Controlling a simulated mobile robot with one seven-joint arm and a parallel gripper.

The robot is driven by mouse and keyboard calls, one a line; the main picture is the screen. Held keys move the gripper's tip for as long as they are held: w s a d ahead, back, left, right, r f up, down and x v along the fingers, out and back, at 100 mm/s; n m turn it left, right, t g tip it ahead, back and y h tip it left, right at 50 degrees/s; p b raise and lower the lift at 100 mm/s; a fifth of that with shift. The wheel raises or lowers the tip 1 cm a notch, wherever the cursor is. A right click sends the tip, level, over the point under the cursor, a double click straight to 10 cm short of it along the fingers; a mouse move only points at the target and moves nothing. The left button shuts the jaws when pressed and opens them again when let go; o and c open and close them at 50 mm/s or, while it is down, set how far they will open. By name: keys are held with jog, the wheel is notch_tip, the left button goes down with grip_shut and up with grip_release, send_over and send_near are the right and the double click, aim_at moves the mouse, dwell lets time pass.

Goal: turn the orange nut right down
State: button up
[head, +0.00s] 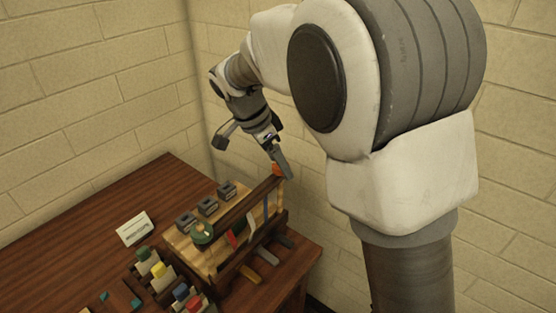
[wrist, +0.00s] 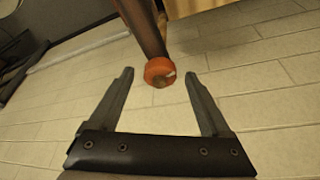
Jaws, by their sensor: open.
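My gripper (wrist: 160,75) is open and empty, with a finger on each side and clear gaps to the nut. In the head view the nut (head: 277,170) shows small at the far end of the dark bar (head: 250,200) on a wooden rack, partly hidden by my gripper (head: 281,160). Whether the fingers overlap the nut in depth is hard to tell.
Coloured strips hang from the rack (head: 210,262). Several grey blocks (head: 207,205) and a green round piece (head: 202,231) are on its left. A white card (head: 135,229) and small coloured-top bottles (head: 158,270) stand on the wooden table (head: 70,235). Brick walls close in behind.

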grip_shut()
dwell(0.4)
